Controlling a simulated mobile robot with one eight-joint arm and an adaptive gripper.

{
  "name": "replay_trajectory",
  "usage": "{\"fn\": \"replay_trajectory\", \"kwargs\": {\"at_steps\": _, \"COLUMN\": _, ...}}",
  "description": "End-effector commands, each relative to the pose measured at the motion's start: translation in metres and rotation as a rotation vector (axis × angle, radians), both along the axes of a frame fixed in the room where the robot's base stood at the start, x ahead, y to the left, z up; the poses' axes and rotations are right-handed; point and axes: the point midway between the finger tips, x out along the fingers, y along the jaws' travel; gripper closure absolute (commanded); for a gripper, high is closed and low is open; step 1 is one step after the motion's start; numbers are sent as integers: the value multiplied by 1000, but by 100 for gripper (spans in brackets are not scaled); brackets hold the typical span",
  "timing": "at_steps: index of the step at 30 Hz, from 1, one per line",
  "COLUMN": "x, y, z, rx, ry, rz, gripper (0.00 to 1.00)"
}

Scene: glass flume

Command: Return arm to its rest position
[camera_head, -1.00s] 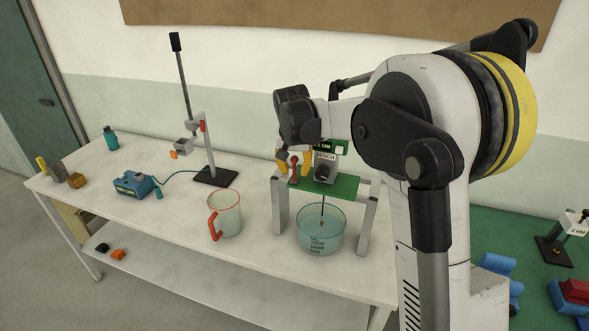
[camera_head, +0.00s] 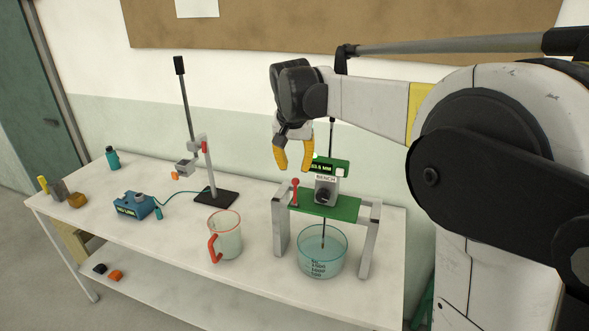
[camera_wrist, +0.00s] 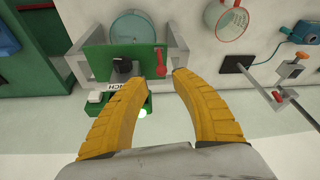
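My gripper (camera_head: 294,154) is raised above the left part of the green bench stand in the head view. Its two yellow fingers are apart with nothing between them, as the wrist view (camera_wrist: 160,80) also shows. The bench stand (camera_head: 335,208) has a green top on grey legs, a red-knobbed lever (camera_head: 294,190) and a lit green display (camera_head: 330,165). A thin rod runs down from it into a clear round vessel (camera_head: 322,258) standing beneath. In the wrist view the stand (camera_wrist: 95,58) lies beyond the fingers, apart from them.
A red-handled jug (camera_head: 227,240) stands left of the stand. Farther left are a clamp stand (camera_head: 215,196), a blue box (camera_head: 135,206), a teal bottle (camera_head: 113,158) and small blocks (camera_head: 60,190). Orange and black pieces (camera_head: 115,275) lie on the lower shelf. A corkboard (camera_head: 300,32) hangs behind.

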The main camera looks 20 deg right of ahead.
Motion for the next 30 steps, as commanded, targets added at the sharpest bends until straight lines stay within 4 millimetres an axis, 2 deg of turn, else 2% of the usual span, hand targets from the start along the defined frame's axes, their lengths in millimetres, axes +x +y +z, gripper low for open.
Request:
{"fn": "replay_trajectory", "kwargs": {"at_steps": 7, "x": -5, "y": 0, "z": -1, "rx": 0, "ry": -3, "rz": 7, "gripper": 69}}
{"fn": "replay_trajectory", "kwargs": {"at_steps": 11, "x": -33, "y": 1, "z": -9, "rx": -1, "ry": -27, "rz": 46, "gripper": 69}}
{"fn": "replay_trajectory", "kwargs": {"at_steps": 17, "x": -122, "y": 6, "z": -43, "rx": -12, "ry": -102, "rz": 166, "gripper": 69}}
{"fn": "replay_trajectory", "kwargs": {"at_steps": 20, "x": -168, "y": 8, "z": -70, "rx": -24, "ry": -144, "rz": 229, "gripper": 69}}
{"fn": "replay_trajectory", "kwargs": {"at_steps": 24, "x": -229, "y": 12, "z": -119, "rx": -44, "ry": -203, "rz": 312, "gripper": 69}}
{"fn": "replay_trajectory", "kwargs": {"at_steps": 27, "x": -263, "y": 14, "z": -153, "rx": -58, "ry": -239, "rz": 361, "gripper": 69}}
{"fn": "replay_trajectory", "kwargs": {"at_steps": 30, "x": -286, "y": 16, "z": -181, "rx": -72, "ry": -267, "rz": 396, "gripper": 69}}
